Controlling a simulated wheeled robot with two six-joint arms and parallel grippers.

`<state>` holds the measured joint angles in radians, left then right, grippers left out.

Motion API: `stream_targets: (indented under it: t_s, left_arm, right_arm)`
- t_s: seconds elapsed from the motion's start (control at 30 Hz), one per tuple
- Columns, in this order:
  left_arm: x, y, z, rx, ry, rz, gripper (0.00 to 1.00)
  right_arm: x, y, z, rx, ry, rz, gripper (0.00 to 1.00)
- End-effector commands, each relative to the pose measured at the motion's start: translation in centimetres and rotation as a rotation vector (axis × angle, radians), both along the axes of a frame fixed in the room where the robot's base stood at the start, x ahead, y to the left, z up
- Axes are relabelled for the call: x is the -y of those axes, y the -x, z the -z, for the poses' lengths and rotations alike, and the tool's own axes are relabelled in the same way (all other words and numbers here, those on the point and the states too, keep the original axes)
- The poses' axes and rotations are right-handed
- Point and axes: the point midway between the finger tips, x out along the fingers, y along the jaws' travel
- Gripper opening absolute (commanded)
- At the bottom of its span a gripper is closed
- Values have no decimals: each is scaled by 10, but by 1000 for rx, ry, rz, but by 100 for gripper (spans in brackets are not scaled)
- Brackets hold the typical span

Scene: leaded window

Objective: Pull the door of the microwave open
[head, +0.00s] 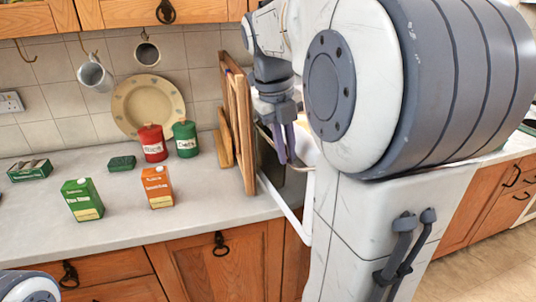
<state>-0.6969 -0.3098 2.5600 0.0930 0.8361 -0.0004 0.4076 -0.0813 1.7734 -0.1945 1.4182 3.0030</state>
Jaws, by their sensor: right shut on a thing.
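The microwave (303,152) stands on the counter right of the wooden boards, and my right arm hides most of it. A thin white edge, which looks like the lower rim of its door (282,204), slants out past the counter's front edge, so the door appears partly open. How wide it stands I cannot tell. My right gripper (284,158) points down at the microwave and is shut on what looks like the door handle. The handle itself is hidden. My left gripper is out of view; only a part of my left arm shows at the bottom left.
Wooden boards (242,125) stand close left of the microwave. Red (152,143) and green (186,139) canisters, a plate (148,104), and green (82,200) and orange (158,187) boxes are further left. The front left of the counter (120,232) is clear.

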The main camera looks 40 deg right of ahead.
Motion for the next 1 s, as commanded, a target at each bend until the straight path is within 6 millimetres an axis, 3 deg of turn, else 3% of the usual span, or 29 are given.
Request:
stream_targets:
  t_s: [0.43, 0.5, 0.53, 0.87, 1.0]
  left_arm:
    - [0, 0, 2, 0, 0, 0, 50]
    - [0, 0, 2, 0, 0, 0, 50]
    - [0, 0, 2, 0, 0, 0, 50]
    - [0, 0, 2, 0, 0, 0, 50]
    - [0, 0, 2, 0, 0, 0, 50]
  right_arm:
    - [1, -1, -3, 5, 3, 10, 0]
    - [0, -1, -3, 4, 3, 9, 35]
    - [0, -1, -2, 5, 2, 9, 42]
    - [0, 0, -2, 1, 0, 8, 42]
    - [-3, -2, -16, 3, 1, 6, 42]
